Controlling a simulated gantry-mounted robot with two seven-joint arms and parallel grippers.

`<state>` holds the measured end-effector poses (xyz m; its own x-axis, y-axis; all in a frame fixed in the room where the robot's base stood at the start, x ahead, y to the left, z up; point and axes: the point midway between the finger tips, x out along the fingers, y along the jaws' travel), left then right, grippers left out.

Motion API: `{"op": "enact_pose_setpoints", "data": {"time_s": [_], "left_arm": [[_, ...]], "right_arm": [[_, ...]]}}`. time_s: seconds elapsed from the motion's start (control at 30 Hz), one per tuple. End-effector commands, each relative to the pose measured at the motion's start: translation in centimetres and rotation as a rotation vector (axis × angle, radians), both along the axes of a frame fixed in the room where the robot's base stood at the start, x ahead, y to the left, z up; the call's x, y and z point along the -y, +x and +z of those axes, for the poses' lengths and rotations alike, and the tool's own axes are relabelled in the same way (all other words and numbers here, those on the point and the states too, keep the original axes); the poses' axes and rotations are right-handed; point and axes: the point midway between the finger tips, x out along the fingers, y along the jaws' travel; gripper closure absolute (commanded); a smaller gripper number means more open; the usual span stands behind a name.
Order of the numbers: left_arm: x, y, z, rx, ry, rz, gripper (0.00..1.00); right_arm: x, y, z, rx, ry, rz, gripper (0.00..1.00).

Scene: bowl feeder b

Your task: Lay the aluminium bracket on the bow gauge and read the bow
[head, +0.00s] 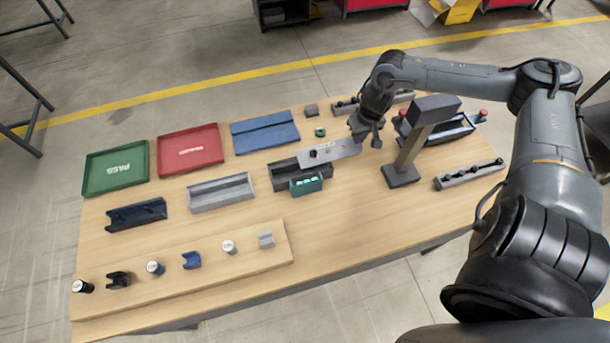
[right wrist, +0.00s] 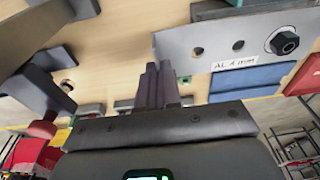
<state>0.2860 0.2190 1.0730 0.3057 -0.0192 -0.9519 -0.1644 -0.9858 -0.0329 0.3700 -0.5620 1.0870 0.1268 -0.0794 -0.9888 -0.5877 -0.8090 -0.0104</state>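The aluminium bracket (head: 343,149) is a pale grey plate with holes and a dark nut. The bracket appears held above the table. Below its left part is a dark channel (head: 286,181) with a small teal box (head: 307,186) in front; I cannot tell whether this is the bow gauge. My left gripper is out of view.
A green PASS tray (head: 92,188), red tray (head: 165,163) and blue tray (head: 240,149) line the back left. A grey channel (head: 221,195) and dark blue block (head: 137,217) stand in front. A post (head: 408,155) is right of the gripper. A grey bar (head: 470,174) lies farther right.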

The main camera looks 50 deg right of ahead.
Motion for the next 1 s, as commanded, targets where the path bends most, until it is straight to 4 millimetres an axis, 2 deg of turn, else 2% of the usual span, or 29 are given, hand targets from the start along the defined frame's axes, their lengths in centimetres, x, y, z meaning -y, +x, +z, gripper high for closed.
{"op": "enact_pose_setpoints", "data": {"time_s": [0.3,0.47,0.73,1.0], "left_arm": [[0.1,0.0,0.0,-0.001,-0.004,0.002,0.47],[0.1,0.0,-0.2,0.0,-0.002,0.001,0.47],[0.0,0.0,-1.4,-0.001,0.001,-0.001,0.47],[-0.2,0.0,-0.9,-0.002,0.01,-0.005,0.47]], "right_arm": [[1.6,-0.8,0.9,0.0,-0.003,0.009,1.0],[2.0,-0.6,1.0,0.006,0.002,0.006,1.0],[0.5,1.4,-0.3,0.01,0.014,0.009,1.0],[-1.7,4.8,-2.4,0.01,0.011,0.008,1.0]]}}
